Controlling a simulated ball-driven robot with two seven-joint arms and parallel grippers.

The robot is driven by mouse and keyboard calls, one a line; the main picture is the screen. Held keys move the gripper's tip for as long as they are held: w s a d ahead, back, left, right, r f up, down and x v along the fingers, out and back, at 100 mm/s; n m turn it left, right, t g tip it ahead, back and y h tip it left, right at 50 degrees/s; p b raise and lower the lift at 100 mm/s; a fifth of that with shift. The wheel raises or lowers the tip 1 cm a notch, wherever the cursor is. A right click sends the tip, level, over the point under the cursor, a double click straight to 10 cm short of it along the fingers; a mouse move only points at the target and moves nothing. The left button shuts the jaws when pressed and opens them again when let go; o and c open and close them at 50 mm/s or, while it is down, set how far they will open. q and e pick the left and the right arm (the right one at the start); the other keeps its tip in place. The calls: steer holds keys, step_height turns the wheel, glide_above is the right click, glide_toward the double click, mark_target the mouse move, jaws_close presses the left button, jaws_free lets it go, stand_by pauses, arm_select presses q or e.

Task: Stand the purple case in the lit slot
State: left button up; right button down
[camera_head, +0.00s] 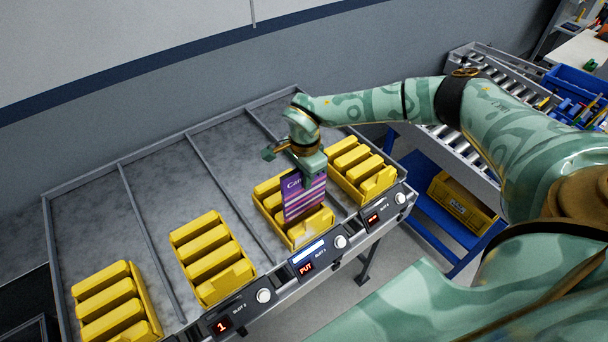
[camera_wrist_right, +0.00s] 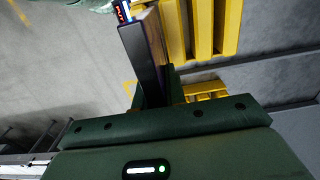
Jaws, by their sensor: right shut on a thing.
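The purple case (camera_head: 304,203), with striped lower part and white lettering, is held upright in my right gripper (camera_head: 308,170). The gripper is shut on its upper edge. In the right wrist view the case (camera_wrist_right: 143,55) shows as a dark narrow slab between the fingers (camera_wrist_right: 155,95). The yellow rack (camera_head: 322,231) behind the lit label (camera_head: 309,252), whose display reads PUT in red, has several compartments. The case's lower edge overlaps this rack in the head view; I cannot tell whether it is inside a compartment or above it. My left gripper is not in view.
Similar yellow racks stand at the right (camera_head: 371,186), left of centre (camera_head: 222,281) and far left (camera_head: 151,315), between grey dividers on the shelf (camera_head: 90,225). A roller conveyor (camera_head: 455,150) with a blue bin (camera_head: 575,85) stands at the right.

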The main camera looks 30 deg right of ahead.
mark_target(304, 198)
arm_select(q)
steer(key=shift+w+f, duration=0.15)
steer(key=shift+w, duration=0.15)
arm_select(e)
steer(key=shift+f, duration=0.2)
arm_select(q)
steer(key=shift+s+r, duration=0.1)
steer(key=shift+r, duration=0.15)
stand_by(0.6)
arm_select(e)
steer(key=shift+f, duration=0.1)
stand_by(0.5)
